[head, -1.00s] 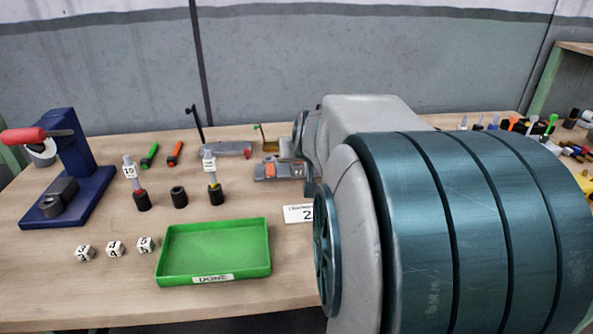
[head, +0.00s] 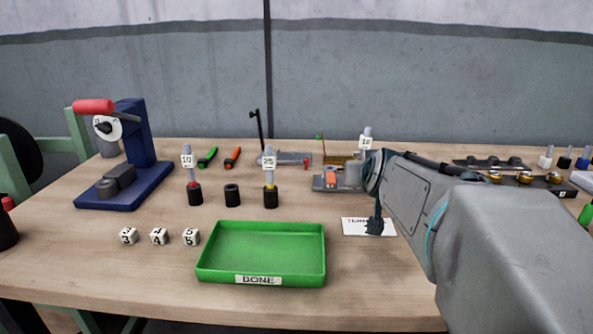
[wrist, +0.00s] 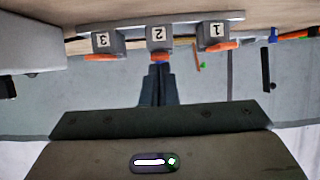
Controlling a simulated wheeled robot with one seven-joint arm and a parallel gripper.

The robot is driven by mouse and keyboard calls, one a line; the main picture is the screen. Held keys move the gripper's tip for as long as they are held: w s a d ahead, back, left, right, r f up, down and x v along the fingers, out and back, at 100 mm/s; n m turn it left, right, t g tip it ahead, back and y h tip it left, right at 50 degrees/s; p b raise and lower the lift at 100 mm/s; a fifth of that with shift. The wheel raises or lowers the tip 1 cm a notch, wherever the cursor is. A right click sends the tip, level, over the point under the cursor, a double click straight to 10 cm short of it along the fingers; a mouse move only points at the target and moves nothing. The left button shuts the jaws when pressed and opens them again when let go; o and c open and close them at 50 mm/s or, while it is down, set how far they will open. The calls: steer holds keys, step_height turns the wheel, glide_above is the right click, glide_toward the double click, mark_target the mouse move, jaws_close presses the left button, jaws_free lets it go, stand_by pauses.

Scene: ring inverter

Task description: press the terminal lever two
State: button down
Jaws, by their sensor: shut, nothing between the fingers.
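The wrist view is upside down and shows a terminal strip (wrist: 165,19) with three grey blocks marked 3, 2 and 1. Each block has an orange lever. The middle one, lever two (wrist: 160,57), sits on the block marked 2 (wrist: 158,36). My gripper (wrist: 158,68) is shut and empty, with its tips lined up with lever two and very close to it. I cannot tell whether they touch. In the head view the terminal strip (head: 322,184) shows one orange lever, and my arm hides the rest.
A white card (head: 352,227) lies in front of the strip, partly covered by my arm. Bits in black holders, number dice and a blue press (head: 140,150) are to the left. More tools lie at the right.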

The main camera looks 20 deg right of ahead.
steer(key=shift+s+a+f, duration=0.2)
steer(key=shift+s+a, duration=0.05)
steer(key=shift+s, duration=0.45)
